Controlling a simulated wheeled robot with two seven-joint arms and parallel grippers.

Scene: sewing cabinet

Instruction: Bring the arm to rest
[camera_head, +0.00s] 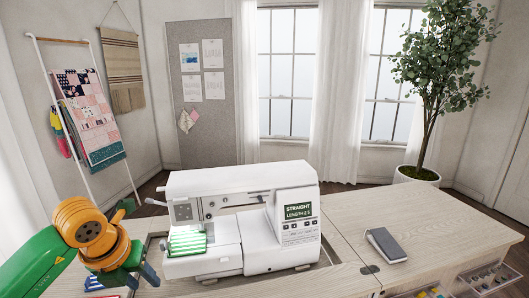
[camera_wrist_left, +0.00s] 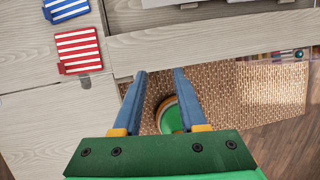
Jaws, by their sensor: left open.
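My left arm enters at the lower left of the head view, green and orange. Its left gripper (camera_head: 140,280) is low, left of the sewing machine, with part of it cut off by the frame. In the left wrist view the two blue fingers of the gripper (camera_wrist_left: 157,75) stand apart with nothing held between them. They point past the front edge of the cabinet top, over a woven surface below. My right gripper is not in view.
The white sewing machine (camera_head: 245,215) stands in the cabinet, a green striped patch (camera_head: 187,243) under its head. Red (camera_wrist_left: 80,50) and blue (camera_wrist_left: 66,9) striped patches lie on the wooden top. A grey book (camera_head: 386,245) lies right. An open drawer (camera_head: 490,278) shows lower right.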

